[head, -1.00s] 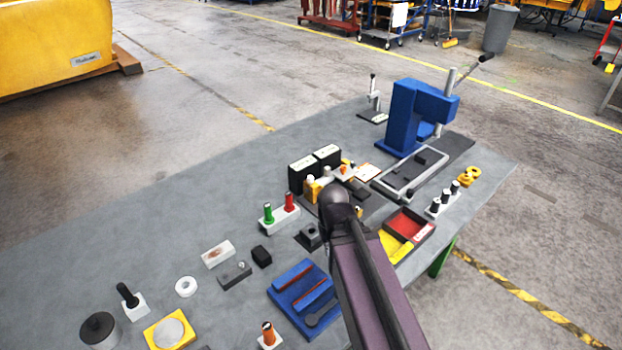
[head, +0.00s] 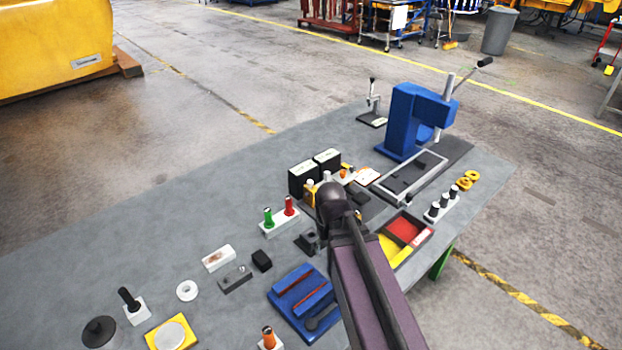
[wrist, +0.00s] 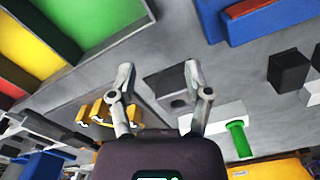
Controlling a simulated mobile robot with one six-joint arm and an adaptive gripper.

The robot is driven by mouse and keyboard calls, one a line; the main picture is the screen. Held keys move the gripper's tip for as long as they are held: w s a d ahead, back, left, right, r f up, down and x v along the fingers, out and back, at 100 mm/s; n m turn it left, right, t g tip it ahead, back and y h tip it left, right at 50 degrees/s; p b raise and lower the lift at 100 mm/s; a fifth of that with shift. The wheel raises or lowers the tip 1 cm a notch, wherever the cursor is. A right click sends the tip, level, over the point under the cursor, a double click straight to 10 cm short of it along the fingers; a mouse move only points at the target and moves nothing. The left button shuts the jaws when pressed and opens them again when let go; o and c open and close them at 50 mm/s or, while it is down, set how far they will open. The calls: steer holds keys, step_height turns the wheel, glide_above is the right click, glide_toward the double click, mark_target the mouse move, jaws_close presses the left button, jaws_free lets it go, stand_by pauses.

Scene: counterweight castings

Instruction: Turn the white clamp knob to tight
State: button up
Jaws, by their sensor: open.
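A small pale knob (head: 310,184) shows by a yellow fixture (head: 309,196) near the middle of the bench in the head view. It is partly hidden by my arm and too small to read its setting. In the wrist view, yellow parts with pale ends (wrist: 95,112) lie left of and below my gripper's fingertips; I cannot tell which is the clamp knob. My gripper (wrist: 160,78) is open and empty, its fingers spread over the bench. In the head view my arm hides the gripper.
A dark block with a hole (wrist: 178,98) lies below my fingers. A white stand (head: 280,224) with green and red pegs, a blue fixture (head: 303,300), a red and yellow tray (head: 427,228) and black boxes (head: 302,178) surround the area.

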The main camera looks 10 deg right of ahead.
mark_target(311, 181)
steer(key=w+r+n+p, duration=0.7)
steer(key=w+r+p, duration=0.1)
steer(key=w, duration=0.4)
steer(key=w+r+n+p, duration=0.7)
steer(key=w+r+p, duration=0.2)
steer(key=w, duration=0.3)
steer(key=shift+w+r, duration=0.2)
steer(key=shift+r, duration=0.25)
steer(key=shift+f, duration=0.15)
step_height(311, 181, down, 14)
steer(key=b, duration=1.3)
steer(key=shift+r+b, duration=0.2)
steer(key=shift+b, duration=0.1)
jaws_close()
